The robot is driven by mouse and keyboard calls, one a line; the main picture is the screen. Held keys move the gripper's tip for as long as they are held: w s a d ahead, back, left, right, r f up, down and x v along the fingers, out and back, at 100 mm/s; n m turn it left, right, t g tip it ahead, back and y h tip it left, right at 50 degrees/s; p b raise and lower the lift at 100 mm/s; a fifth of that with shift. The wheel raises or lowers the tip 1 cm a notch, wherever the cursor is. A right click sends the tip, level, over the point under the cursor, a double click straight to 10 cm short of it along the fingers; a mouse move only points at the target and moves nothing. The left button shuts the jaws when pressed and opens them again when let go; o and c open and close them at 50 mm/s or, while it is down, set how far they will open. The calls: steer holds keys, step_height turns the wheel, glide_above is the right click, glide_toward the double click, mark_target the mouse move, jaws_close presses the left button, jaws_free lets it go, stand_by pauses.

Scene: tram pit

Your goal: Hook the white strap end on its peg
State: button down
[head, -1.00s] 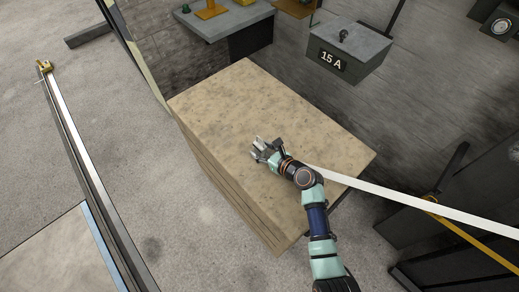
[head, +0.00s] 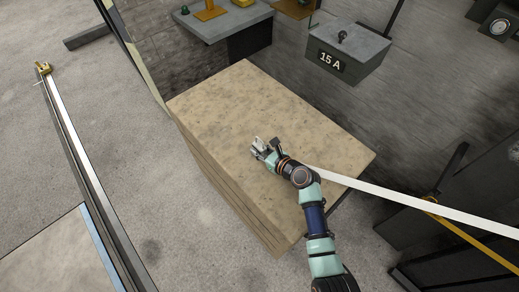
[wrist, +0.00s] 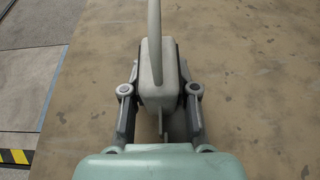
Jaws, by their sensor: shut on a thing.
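My gripper (head: 259,149) is over the brown stacked block. In the wrist view my gripper (wrist: 160,92) is shut on a pale grey-white fitting, which I take to be the white strap end (wrist: 158,68). A narrow pale bar rises from it, away from my wrist. The white strap (head: 420,207) runs taut from behind my arm to the right edge. Where it joins the held piece is hidden by my arm in the head view. I cannot tell which fitting is its peg.
The brown block (head: 225,105) has a broad, bare top. A grey box marked 15 A (head: 350,48) is on the wall behind it. A yellow strap (head: 470,238) crosses below the white one. A long rail (head: 85,165) with a brass fitting (head: 44,68) lies at left.

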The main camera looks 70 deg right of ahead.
step_height(320, 180, up, 20)
steer(key=p, duration=0.6)
steer(key=shift+p, duration=0.35)
steer(key=c, duration=1.7)
jaws_free()
steer(key=shift+f, duration=0.1)
jaws_close()
